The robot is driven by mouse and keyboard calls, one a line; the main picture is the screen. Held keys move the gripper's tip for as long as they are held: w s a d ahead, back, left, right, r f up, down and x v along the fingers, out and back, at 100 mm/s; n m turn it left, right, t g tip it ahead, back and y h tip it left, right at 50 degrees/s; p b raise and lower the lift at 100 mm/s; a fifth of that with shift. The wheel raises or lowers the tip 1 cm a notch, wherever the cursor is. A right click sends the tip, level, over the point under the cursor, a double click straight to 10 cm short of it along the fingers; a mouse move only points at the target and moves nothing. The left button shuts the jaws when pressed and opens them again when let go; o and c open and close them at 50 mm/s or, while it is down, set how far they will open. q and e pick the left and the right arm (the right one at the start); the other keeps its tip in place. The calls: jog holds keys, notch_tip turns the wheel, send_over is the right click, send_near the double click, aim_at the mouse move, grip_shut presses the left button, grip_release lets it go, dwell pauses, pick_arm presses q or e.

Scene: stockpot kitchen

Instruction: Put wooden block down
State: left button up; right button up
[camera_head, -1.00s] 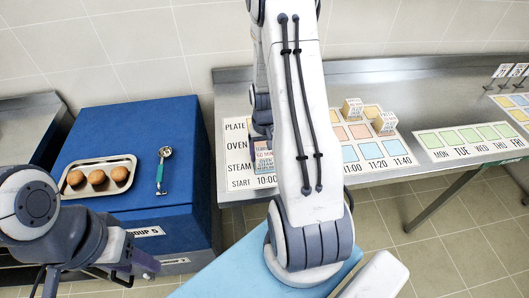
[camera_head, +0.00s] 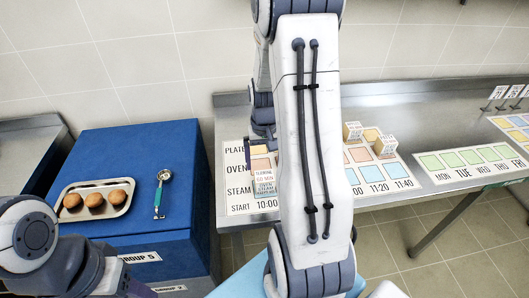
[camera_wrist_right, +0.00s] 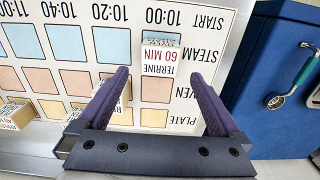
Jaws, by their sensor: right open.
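The wooden block (camera_head: 264,184) has a printed label and stands on the timetable board (camera_head: 236,205), in the 10:00 column at the steam row. In the right wrist view the block (camera_wrist_right: 158,57) reads "TERRINE 60 MIN". My right gripper (camera_wrist_right: 158,76) is open there, with its purple fingertips apart on either side of the block's near end; I see no contact. In the head view my right gripper (camera_head: 261,147) is just behind the block and partly hidden by my arm. My left gripper (camera_head: 135,291) is partly cut off at the lower left; its jaws are unclear.
Two other blocks (camera_head: 352,131) (camera_head: 385,146) stand farther right on the board. A weekday board (camera_head: 428,177) lies right of it on the steel table (camera_head: 405,105).

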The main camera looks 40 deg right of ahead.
aim_at(264, 176)
jog(key=shift+a+r, duration=0.1)
jog(key=shift+r, duration=2.1)
jog(key=s+a+r+n, duration=0.1)
jog(key=a+r+n, duration=0.15)
jog(key=a, duration=0.75)
jog(key=s+a+r+n, duration=0.2)
jog(key=a+n, duration=0.2)
jog(key=a, duration=0.6)
jog(key=s+a+r+n+y, duration=0.1)
jog(key=s+a+r+n, duration=0.1)
jog(key=s+a+n, duration=0.5)
jog(key=s+a, duration=0.3)
jog(key=s, duration=0.3)
jog(key=shift+s+a, duration=0.15)
jog(key=shift+a, duration=0.2)
jog(key=shift+r, duration=0.1)
